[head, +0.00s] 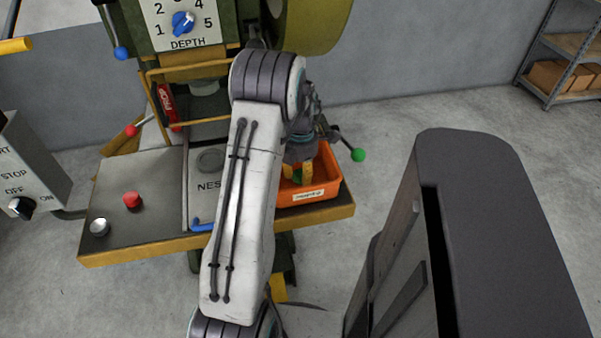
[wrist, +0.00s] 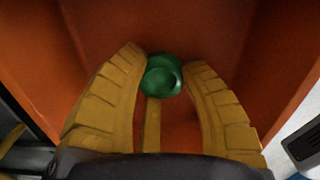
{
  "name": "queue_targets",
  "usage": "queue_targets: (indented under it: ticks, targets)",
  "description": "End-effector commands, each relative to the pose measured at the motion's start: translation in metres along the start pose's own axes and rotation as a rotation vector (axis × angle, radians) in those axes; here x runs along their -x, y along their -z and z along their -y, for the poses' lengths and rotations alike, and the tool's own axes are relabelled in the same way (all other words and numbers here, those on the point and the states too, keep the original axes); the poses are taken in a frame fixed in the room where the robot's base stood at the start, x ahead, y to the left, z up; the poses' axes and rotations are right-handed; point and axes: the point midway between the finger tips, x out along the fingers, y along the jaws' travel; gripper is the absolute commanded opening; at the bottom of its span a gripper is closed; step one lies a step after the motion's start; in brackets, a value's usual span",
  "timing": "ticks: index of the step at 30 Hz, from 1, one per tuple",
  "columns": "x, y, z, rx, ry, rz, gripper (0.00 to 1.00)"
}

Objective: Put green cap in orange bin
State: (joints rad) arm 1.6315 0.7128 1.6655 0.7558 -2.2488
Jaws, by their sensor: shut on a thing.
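The green cap (wrist: 162,76) sits between the yellow fingertips of my gripper (wrist: 163,60) in the wrist view, with the orange walls of the bin around it. My gripper is shut on the cap. In the head view the gripper (head: 299,172) points down into the orange bin (head: 330,182), and a small green patch of the cap (head: 297,176) shows by its fingers. The bin stands at the right end of the machine table, its labelled side toward me. I cannot tell whether the cap touches the bin floor.
The machine table (head: 150,247) carries a red button (head: 132,200) and a silver knob (head: 99,227). A lever with a green ball (head: 358,155) sticks out right of the bin. A control box (head: 28,170) stands at left and a shelf (head: 565,60) at far right.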

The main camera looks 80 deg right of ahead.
Motion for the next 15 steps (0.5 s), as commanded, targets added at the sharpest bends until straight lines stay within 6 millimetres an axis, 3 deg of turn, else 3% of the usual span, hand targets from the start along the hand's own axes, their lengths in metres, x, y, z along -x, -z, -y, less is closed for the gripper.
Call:
queue_targets:
  ticks: [5,6,12,15]
  targets:
    - [-0.0045,0.0,0.0001,0.0,0.0,0.0,0.11]
    - [-0.0031,0.0,0.0001,0.0,0.0,0.0,0.44]
    - [-0.0029,0.0001,0.0001,0.0,0.0,0.0,0.61]
    - [-0.0029,0.0001,0.0001,0.0,0.0,0.0,0.61]
